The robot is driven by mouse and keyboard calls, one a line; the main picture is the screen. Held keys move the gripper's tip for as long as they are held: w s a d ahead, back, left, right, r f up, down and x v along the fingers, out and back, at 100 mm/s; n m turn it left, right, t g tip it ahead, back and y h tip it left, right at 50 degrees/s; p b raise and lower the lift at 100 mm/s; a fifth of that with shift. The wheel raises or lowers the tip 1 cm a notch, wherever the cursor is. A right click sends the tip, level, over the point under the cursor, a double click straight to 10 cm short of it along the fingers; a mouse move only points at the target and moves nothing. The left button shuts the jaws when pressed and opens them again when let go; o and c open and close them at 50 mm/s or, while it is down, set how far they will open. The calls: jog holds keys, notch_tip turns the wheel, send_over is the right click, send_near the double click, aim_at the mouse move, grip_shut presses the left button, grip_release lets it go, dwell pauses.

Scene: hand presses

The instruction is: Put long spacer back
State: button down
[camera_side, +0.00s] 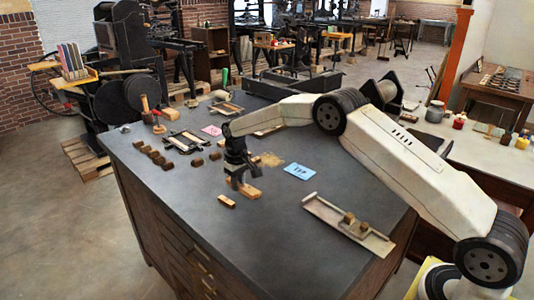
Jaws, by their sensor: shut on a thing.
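My gripper (240,184) is low over the dark tabletop near the middle of the picture. It is shut on a long wooden spacer (251,190), a light tan bar that shows below and to the right of the fingers. The fingers hide part of the bar, and I cannot tell whether it touches the tabletop. A shorter tan wooden piece (227,201) lies on the table just in front and left of my gripper.
A long pale metal tray (375,240) with brown blocks (349,219) lies to the right. A blue card (300,172) is behind it. Several dark brown blocks (168,165) and a black frame (186,142) are at left. The front tabletop is clear.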

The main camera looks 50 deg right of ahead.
aim_at(239, 198)
jog(key=shift+f, duration=0.1)
jog(key=shift+w+f, duration=0.15)
jog(key=shift+f, duration=1.55)
jog(key=shift+f, duration=0.1)
jog(key=c, duration=0.5)
grip_release()
jog(key=shift+c, duration=0.2)
notch_tip(239, 198, up, 12)
jog(key=shift+r, duration=0.1)
